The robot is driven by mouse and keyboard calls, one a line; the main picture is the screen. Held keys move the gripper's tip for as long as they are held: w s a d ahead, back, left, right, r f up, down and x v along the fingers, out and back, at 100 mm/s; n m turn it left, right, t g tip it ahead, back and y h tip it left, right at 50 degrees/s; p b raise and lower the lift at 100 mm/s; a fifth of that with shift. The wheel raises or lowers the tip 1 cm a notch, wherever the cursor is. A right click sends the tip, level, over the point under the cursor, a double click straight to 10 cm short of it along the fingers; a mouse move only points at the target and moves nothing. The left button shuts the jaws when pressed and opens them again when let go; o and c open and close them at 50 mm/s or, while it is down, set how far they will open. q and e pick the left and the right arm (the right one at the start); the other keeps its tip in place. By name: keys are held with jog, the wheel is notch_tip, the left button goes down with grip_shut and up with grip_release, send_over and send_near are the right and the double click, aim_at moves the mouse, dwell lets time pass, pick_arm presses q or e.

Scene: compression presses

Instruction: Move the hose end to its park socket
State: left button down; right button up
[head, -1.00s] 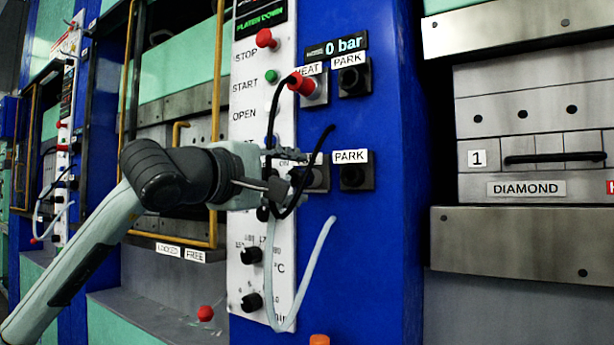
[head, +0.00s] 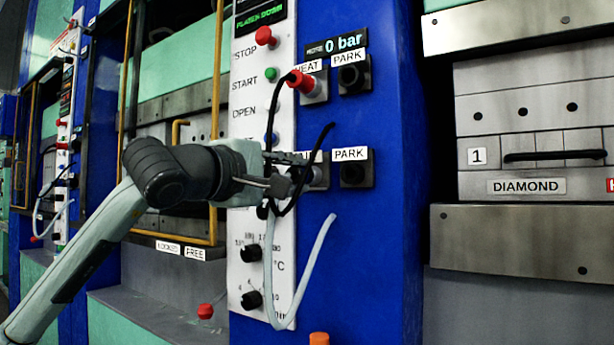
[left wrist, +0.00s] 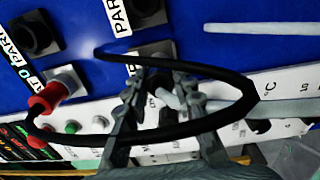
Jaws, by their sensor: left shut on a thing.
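My left gripper (head: 284,172) is shut at the lower left socket (head: 318,176), whose label is mostly hidden. The pale hose (head: 274,290) hangs below the gripper, bends and rises to the right. The lower park socket (head: 353,175), just right of the gripper, is empty. My right gripper is not in view.
A red plug (head: 301,83) sits in the upper HEAT socket (head: 318,92). Its black hose (head: 273,112) loops past my gripper, close to the fingers. The upper park socket (head: 354,78) is empty.

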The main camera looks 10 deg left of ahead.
aim_at(285, 173)
pick_arm(q)
jog(key=shift+s, duration=0.2)
jog(key=shift+s+a+b, duration=0.3)
jog(key=shift+s+b, duration=0.05)
jog(key=shift+s, duration=0.2)
jog(key=shift+b+v, duration=0.45)
jog(key=shift+v, duration=0.6)
jog(key=shift+s+a+b, duration=0.25)
jog(key=shift+s+b, duration=0.05)
jog(key=shift+s, duration=0.35)
jog(key=shift+b+v, duration=0.3)
jog(key=shift+v, duration=0.9)
jog(key=shift+r, duration=0.1)
dwell(0.3)
